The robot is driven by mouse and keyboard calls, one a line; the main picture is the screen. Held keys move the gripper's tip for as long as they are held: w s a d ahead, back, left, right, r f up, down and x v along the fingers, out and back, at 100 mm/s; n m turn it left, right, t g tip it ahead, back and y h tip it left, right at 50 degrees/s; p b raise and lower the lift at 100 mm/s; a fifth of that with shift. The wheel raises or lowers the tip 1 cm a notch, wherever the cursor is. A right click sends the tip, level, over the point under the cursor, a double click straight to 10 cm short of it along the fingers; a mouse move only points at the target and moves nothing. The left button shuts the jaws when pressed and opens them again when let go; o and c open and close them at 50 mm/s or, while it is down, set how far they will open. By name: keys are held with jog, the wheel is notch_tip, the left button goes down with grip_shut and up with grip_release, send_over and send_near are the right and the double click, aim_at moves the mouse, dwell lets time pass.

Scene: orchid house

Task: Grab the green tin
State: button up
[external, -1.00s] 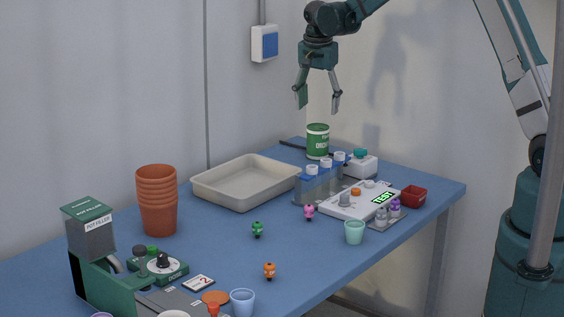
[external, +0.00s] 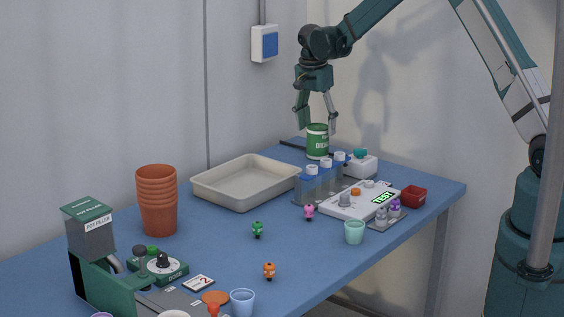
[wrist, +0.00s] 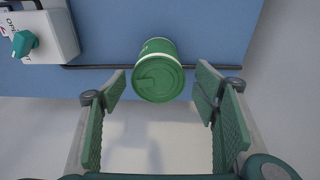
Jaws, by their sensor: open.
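The green tin (external: 317,142) stands upright near the far corner of the blue table, with a white band and white lettering. In the wrist view the tin (wrist: 158,72) shows its round green lid, ahead of and between the two spread fingers. My gripper (external: 317,121) is open and points down at the tin's top in the external view. In the wrist view my gripper (wrist: 162,100) has nothing between its pads. I cannot tell whether either finger touches the tin.
A white box with a teal knob (external: 360,164) stands right of the tin; a rack of blue-filled tubes (external: 320,184) is in front. A dark rod (external: 292,147) lies beside the tin. A cream tray (external: 215,199) is to the left. The table edge (wrist: 215,97) is close.

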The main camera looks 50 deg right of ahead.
aim_at(319, 146)
jog(key=shift+f, duration=0.1)
jog(key=shift+d+f, duration=0.1)
jog(key=shift+f, duration=1.05)
jog(key=shift+f, duration=0.15)
jog(key=shift+s+d+f, duration=0.1)
jog(key=shift+f, duration=1.15)
jog(key=shift+s+d+f, duration=0.1)
jog(key=shift+f, duration=1.15)
jog(key=shift+c, duration=0.5)
jog(key=c, duration=1)
